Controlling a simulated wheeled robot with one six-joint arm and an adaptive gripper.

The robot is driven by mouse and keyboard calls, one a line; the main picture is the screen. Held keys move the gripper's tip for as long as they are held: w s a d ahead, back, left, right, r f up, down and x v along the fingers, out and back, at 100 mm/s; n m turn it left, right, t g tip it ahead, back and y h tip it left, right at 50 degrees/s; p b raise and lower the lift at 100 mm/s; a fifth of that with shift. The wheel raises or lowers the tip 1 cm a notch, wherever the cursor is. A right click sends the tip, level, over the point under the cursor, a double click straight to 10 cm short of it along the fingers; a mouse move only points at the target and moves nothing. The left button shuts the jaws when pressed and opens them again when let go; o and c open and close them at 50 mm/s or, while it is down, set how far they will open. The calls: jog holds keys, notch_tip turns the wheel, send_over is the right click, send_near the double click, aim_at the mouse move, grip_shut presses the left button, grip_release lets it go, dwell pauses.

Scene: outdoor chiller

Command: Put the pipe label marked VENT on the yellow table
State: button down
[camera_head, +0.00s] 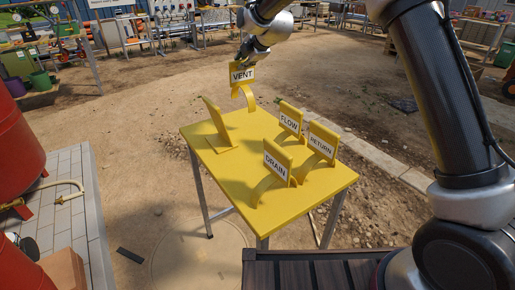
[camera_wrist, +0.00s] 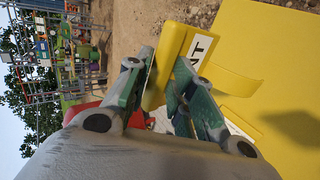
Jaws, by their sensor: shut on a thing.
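My gripper (camera_head: 246,63) is shut on the yellow pipe label marked VENT (camera_head: 242,77) and holds it upright above the back edge of the yellow table (camera_head: 232,180). The label's curved clip hangs below its plate. In the wrist view the label (camera_wrist: 197,50) sits between my fingers (camera_wrist: 160,75), with the letters "NT" visible, and the table (camera_wrist: 275,50) lies beyond it. Labels marked FLOW (camera_head: 289,120), RETURN (camera_head: 322,141) and DRAIN (camera_head: 276,164) stand on the table's right half. Another yellow label (camera_head: 217,124) stands at the left with its text turned away.
The table's back middle and front left are bare. A dark slatted surface (camera_head: 310,272) is at the table's front. Red tanks (camera_head: 18,150) and a hose fitting (camera_head: 58,190) are at the left. Racks stand in the background, with open dirt ground between.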

aim_at(241, 85)
jog(key=f, duration=0.1)
jog(key=a+f, duration=0.1)
jog(key=f, duration=0.3)
jog(key=shift+s+a, duration=0.1)
jog(key=shift+a, duration=0.2)
jog(key=shift+f, duration=2.4)
jog(key=c, duration=1.2)
grip_release()
jog(key=shift+c, duration=0.2)
jog(key=v, duration=1.2)
jog(key=shift+d, duration=0.2)
